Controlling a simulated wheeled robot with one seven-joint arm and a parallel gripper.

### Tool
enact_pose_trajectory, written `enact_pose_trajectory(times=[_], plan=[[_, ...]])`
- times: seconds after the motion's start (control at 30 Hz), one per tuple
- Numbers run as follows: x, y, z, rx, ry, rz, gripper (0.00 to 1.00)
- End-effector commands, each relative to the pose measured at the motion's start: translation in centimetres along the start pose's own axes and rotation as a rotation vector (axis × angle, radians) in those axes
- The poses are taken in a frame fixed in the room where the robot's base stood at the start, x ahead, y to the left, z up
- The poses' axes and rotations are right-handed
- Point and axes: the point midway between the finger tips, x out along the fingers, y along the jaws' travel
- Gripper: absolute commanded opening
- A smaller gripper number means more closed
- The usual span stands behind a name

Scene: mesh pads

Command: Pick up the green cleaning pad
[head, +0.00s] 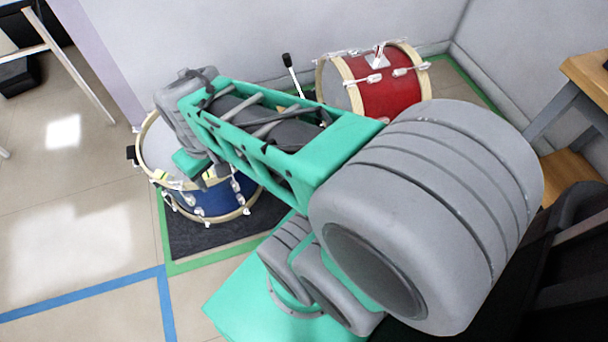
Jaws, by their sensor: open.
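A small yellow-green patch (210,173) shows at the top of the blue drum, right beside my gripper (203,181). It may be part of the green cleaning pad, but my gripper and arm hide most of that spot, so I cannot tell. My gripper is open and points down over the drum's pale top. I cannot tell whether its fingers touch the patch or the drum.
The blue drum (208,203) stands on a dark mat (190,245) edged with green tape. A red drum (395,92) lies on its side near the back wall. A wooden table (590,75) is at right. Open tiled floor (70,215) lies at left.

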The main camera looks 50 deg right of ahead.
Motion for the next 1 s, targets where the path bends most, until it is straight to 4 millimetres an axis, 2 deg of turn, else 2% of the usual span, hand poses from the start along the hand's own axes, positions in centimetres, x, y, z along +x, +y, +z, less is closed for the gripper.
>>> enact_pose_trajectory(times=[0.1,0.17,0.2,0.27,0.3,0.4,0.5,0.6,0.87,1.0], plan=[[3.9,7.0,-1.1,-0.028,-0.054,0.016,0.63],[6.5,11.4,-0.8,-0.059,-0.082,0.016,0.68],[8.3,14.4,-0.1,-0.081,-0.097,0.014,0.71],[11.1,18.6,1.6,-0.115,-0.118,0.005,0.71],[12.9,21.0,3.0,-0.136,-0.129,-0.003,0.71],[16.6,25.4,6.7,-0.181,-0.145,-0.020,0.71],[18.8,27.6,9.4,-0.213,-0.152,-0.032,0.71],[20.2,28.3,10.5,-0.230,-0.153,-0.035,0.71],[23.6,28.2,11.1,-0.233,-0.153,-0.036,0.71],[26.4,28.2,11.5,-0.233,-0.153,-0.035,0.71]])
